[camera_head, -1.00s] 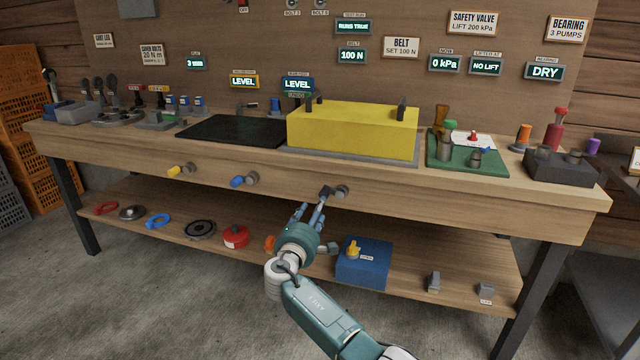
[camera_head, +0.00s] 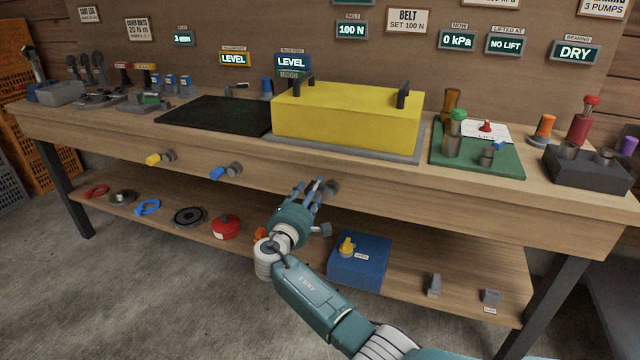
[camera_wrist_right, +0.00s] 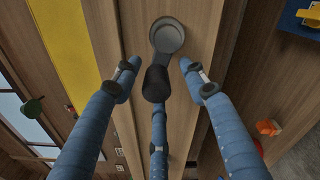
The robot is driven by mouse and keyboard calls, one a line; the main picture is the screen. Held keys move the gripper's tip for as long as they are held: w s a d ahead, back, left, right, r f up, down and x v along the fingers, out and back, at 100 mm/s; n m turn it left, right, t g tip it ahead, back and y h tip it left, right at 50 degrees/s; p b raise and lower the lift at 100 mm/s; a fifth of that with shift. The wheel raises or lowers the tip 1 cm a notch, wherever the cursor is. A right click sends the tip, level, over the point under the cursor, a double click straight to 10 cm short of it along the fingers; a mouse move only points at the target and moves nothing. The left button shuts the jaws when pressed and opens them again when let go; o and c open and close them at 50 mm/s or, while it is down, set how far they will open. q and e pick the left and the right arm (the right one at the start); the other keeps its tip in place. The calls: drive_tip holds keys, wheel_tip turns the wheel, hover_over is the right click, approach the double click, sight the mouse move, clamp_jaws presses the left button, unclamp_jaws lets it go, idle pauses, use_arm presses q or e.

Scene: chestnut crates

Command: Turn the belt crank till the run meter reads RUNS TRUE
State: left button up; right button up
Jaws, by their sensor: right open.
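The belt crank (camera_head: 333,187) sits on the bench's front edge, below the yellow cover. In the right wrist view its round grey hub (camera_wrist_right: 168,36) and black handle (camera_wrist_right: 156,84) show. My right gripper (camera_head: 309,187) is at the crank with its fingers open. In the wrist view the handle lies between the spread fingers, with a gap to the two side fingers; whether the third finger touches it, I cannot tell. The run meter (camera_head: 353,2) is cut off by the top of the head view, its reading hidden. The belt meter (camera_head: 352,30) below it reads 100 N. My left gripper is not in view.
A yellow crank (camera_head: 160,158) and a blue crank (camera_head: 226,172) are farther left on the same front edge. The yellow cover (camera_head: 347,118) stands on the bench above. A blue box (camera_head: 360,262) and a red round part (camera_head: 226,227) are on the lower shelf.

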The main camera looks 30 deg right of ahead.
drive_tip(key=shift+w, duration=0.15)
drive_tip(key=shift+a+r, duration=0.1)
drive_tip(key=shift+r, duration=0.1)
drive_tip(key=shift+c, duration=0.5)
clamp_jaws()
